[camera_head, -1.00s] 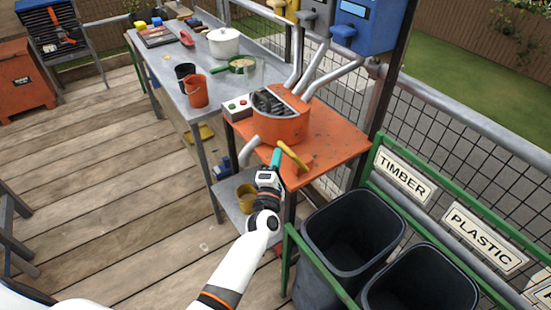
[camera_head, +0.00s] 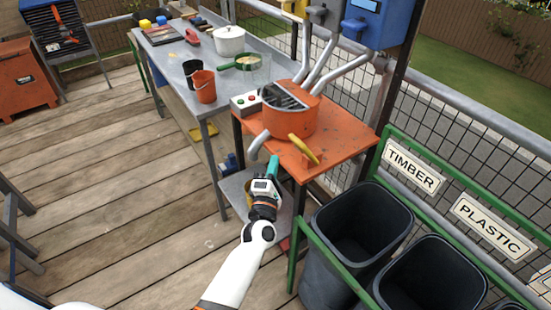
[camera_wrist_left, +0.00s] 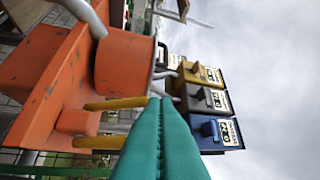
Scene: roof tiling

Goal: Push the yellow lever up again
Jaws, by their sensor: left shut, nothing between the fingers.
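The yellow lever (camera_head: 304,150) is at the front edge of the orange machine table, just below the orange drum (camera_head: 290,118). It slants down to the right in the head view. In the left wrist view, two yellow bars show, the upper one (camera_wrist_left: 115,103) and a lower one (camera_wrist_left: 98,142), left of my fingers. My left gripper (camera_head: 272,167) has teal fingers that are shut and empty. It is left of and below the lever in the head view, with a small gap. My fingertips (camera_wrist_left: 162,102) come close to the bar ends in the wrist view; I cannot tell whether they touch.
A control box (camera_head: 245,104) with red and green buttons sits beside the drum. A grey bench (camera_head: 184,82) with buckets and a pot stands behind left. Black bins (camera_head: 358,225) in a green frame stand at the right.

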